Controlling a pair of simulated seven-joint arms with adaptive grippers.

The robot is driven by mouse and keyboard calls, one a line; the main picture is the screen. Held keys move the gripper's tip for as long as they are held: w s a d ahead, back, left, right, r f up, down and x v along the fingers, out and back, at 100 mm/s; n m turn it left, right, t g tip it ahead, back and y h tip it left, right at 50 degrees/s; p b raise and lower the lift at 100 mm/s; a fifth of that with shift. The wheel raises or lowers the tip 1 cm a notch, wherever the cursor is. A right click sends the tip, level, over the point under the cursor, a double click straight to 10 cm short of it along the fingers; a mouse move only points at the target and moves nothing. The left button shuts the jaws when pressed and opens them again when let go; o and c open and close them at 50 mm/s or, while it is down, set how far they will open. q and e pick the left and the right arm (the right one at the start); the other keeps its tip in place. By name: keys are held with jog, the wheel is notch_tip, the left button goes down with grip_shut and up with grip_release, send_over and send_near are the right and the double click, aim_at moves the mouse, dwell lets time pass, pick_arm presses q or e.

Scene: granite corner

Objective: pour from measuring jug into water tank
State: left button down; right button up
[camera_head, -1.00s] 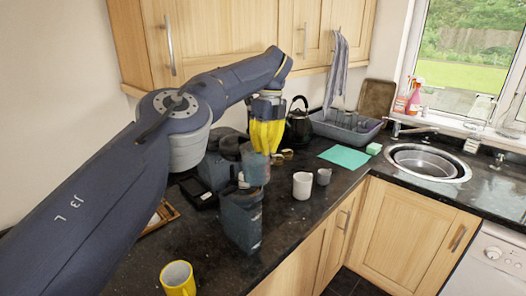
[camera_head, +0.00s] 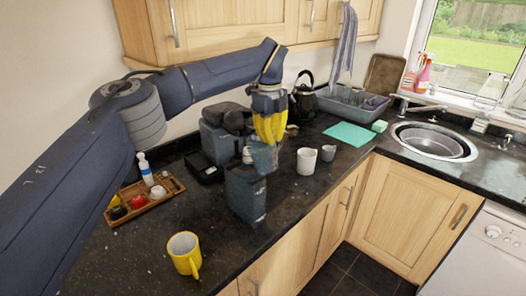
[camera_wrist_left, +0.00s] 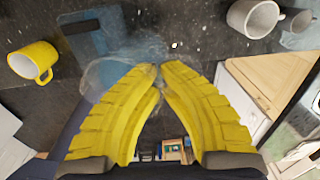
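The water tank (camera_head: 246,196) is a dark blue-grey upright box on the worktop. It also shows in the left wrist view (camera_wrist_left: 88,42). The measuring jug (camera_head: 264,158) is clear and faintly blue; it hangs just above the tank's top, and I cannot tell whether they touch. In the left wrist view the jug (camera_wrist_left: 112,74) overlaps the tank's near end and looks tilted. My left gripper (camera_head: 270,138) has yellow fingers, pointing down. Their tips (camera_wrist_left: 160,70) close together at the jug's side, where its handle is hard to make out. My right gripper is not in view.
A coffee machine (camera_head: 216,140) stands behind the tank. A yellow mug (camera_head: 185,253) is at the front, a white mug (camera_head: 306,161) and small grey jug (camera_head: 328,153) at right. A wooden tray (camera_head: 146,197) holds small items at left. Black worktop is clear around the yellow mug.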

pick_arm(q)
jog(key=shift+f+t+h, duration=0.3)
jog(key=shift+f, duration=0.5)
dwell(0.4)
jog(key=shift+f+t+h, duration=0.1)
jog(key=shift+t+h, duration=0.3)
jog(key=shift+h, duration=0.1)
dwell(1.0)
jog(key=shift+s+a+r+t+h, duration=0.2)
jog(key=shift+r+t+h, duration=0.15)
jog(key=shift+t+h, duration=0.45)
dwell(1.6)
jog(key=shift+s+a+r+t+h, duration=0.2)
jog(key=shift+r+t+h, duration=0.2)
jog(key=shift+h, duration=0.2)
jog(key=shift+s+a+r+t+h, duration=0.15)
jog(key=shift+a+r+t+h, duration=0.1)
jog(key=shift+t+h, duration=0.3)
dwell(1.7)
